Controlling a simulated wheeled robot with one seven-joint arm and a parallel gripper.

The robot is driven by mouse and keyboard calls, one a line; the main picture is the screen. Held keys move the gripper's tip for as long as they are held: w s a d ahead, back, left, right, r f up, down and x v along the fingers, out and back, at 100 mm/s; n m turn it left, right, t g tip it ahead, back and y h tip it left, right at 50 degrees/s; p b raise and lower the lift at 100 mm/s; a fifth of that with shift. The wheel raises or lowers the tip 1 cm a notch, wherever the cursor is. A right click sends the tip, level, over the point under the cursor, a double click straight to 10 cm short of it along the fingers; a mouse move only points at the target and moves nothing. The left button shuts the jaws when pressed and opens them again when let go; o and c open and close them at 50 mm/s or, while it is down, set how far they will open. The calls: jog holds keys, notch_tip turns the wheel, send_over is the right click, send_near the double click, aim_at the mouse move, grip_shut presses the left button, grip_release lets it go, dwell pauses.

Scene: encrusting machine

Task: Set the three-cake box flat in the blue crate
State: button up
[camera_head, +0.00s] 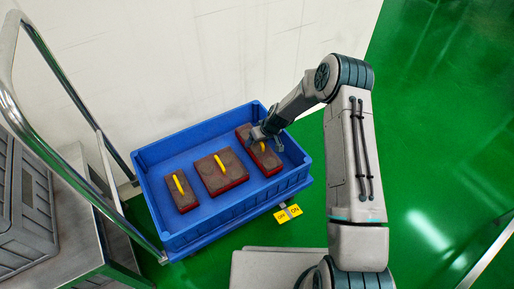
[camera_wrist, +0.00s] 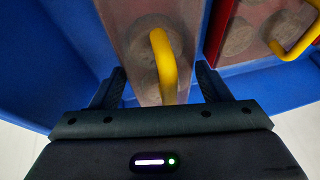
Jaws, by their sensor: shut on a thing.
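The three-cake box (camera_head: 270,161) is a long, narrow brown-topped box with red sides and a yellow handle. It is inside the blue crate (camera_head: 223,222), at the right end. My gripper (camera_head: 266,137) reaches down over it. In the wrist view the box (camera_wrist: 133,48) lies between the two fingers (camera_wrist: 162,88), which are shut on its sides, with the yellow handle standing between them. The box looks about level. I cannot tell whether its underside touches the crate floor.
A larger box (camera_head: 221,179) with a yellow handle lies in the middle of the crate, and a small one (camera_head: 181,200) lies at left. A white wall (camera_head: 200,60) is behind.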

aim_at(258, 145)
jog(key=shift+f+b, duration=0.3)
jog(key=shift+f, duration=1)
jog(key=shift+f, duration=0.2)
jog(key=o, duration=1)
jog(key=shift+c, duration=0.2)
jog(key=shift+r, duration=0.1)
jog(key=shift+r, duration=0.1)
jog(key=p+v, duration=0.4)
jog(key=v, duration=0.8)
